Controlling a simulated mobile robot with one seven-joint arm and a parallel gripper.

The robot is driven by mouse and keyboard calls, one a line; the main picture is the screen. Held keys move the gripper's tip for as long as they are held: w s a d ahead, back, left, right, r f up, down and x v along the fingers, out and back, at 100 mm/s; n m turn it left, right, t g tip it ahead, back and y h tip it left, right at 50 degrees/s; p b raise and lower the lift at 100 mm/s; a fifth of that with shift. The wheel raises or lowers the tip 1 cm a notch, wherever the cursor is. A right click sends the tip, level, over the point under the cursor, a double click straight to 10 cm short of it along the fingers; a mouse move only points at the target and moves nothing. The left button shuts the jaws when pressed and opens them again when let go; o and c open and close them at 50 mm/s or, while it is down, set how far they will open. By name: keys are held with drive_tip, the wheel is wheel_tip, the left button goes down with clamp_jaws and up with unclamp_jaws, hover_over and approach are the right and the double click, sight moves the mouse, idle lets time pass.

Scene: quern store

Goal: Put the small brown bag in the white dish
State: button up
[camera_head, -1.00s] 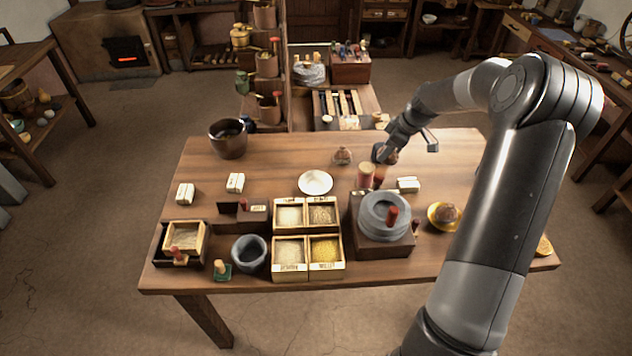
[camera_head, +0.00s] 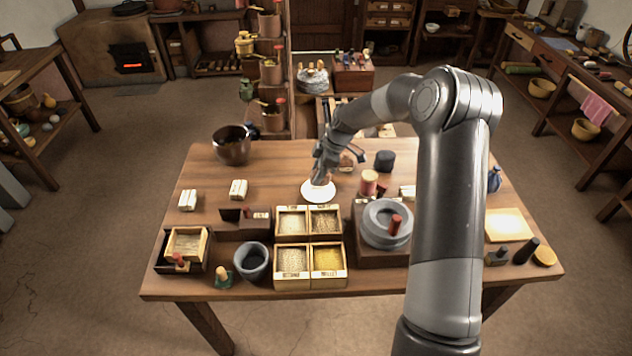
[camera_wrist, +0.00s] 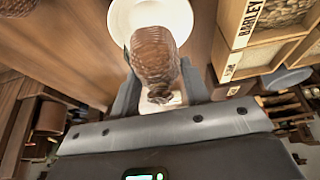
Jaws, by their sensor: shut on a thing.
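The small brown bag (camera_wrist: 155,58) shows in the wrist view, upright in the picture with a wrinkled dark brown surface. My gripper (camera_wrist: 158,75) is shut on it, one finger on each side. The white dish (camera_wrist: 120,20) lies beyond the bag, partly covered by it in this view. In the head view, the dish (camera_head: 314,195) is on the table, and my gripper (camera_head: 321,178) is right above it. The bag is hard to make out there. I cannot tell whether it touches the dish.
Grain boxes (camera_head: 292,222) stand just in front of the dish. A quern (camera_head: 383,236) is to the right, with a reddish spool (camera_head: 369,182) behind it. A dark round block (camera_head: 385,160) and a dark pot (camera_head: 232,146) stand towards the back.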

drive_tip(key=shift+w+a+f, duration=0.1)
drive_tip(key=shift+a+f, duration=0.2)
drive_tip(key=shift+f, duration=1.85)
drive_tip(key=shift+f, duration=0.1)
drive_tip(key=shift+f, duration=0.25)
drive_tip(key=o, duration=1)
